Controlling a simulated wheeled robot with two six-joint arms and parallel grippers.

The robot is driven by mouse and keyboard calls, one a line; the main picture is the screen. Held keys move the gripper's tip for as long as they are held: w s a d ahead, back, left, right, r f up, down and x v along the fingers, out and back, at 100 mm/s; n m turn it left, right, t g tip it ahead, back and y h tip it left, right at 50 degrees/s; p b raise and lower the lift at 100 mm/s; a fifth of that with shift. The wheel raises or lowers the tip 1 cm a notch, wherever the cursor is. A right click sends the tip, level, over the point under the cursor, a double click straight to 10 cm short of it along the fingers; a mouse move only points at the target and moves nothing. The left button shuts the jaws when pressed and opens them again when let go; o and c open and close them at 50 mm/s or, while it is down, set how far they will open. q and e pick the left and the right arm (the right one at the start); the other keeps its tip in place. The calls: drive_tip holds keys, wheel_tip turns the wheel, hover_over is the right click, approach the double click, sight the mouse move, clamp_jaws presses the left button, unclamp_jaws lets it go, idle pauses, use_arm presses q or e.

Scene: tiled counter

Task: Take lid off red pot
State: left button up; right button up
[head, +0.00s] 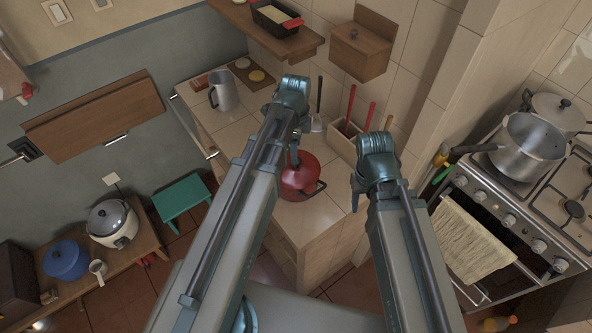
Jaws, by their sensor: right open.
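The red pot (298,184) sits on the tiled counter near its front corner, with a dark handle on its right side. Its red lid (308,166) appears to be on it, but my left arm hides part of the top. My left gripper (295,157) points down at the top of the pot. Its fingers are mostly hidden behind the arm, and I cannot tell whether they touch the lid. My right gripper (356,196) is open, to the right of the pot and apart from it.
A grey pitcher (223,90) stands at the back left of the counter (262,108). A utensil box (342,142) with red-handled tools stands behind the pot. A stove (500,205) with a metal pot (528,146) is at the right. A green stool (181,197) is at the left.

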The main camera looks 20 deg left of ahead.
use_arm(q)
drive_tip(key=shift+w+f+b, duration=0.15)
drive_tip(key=shift+f+b, duration=2.45)
drive_tip(key=shift+f, duration=0.05)
drive_tip(key=shift+r, duration=0.1)
clamp_jaws()
